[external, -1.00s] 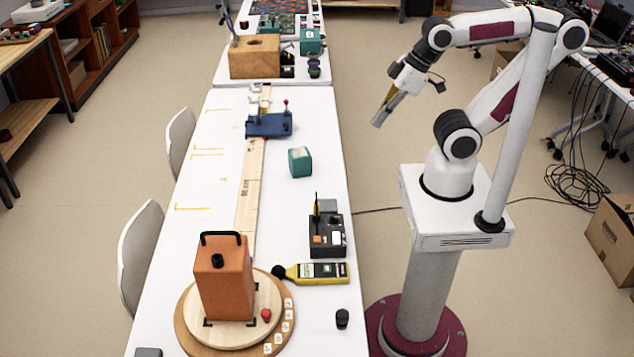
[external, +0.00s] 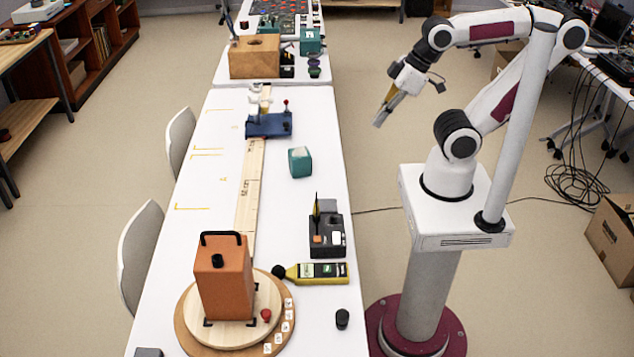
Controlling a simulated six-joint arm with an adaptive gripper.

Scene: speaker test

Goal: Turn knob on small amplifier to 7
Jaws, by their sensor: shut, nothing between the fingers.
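An orange box with a black handle (external: 224,290) stands upright on a round wooden turntable (external: 190,336) at the near end of the white table. It may be the small amplifier; I cannot tell for certain. A black knob (external: 217,260) sits on its top, and its setting is too small to read. My gripper (external: 381,117) is shut and empty, pointing down and left in the air to the right of the table, well away from the orange box and touching nothing.
A yellow sound meter (external: 320,273), a black box with upright parts (external: 327,237) and a small black cylinder (external: 342,319) are right of the turntable. A teal cube (external: 300,162) and a blue stand (external: 268,124) are farther back. The table's left side is mostly clear.

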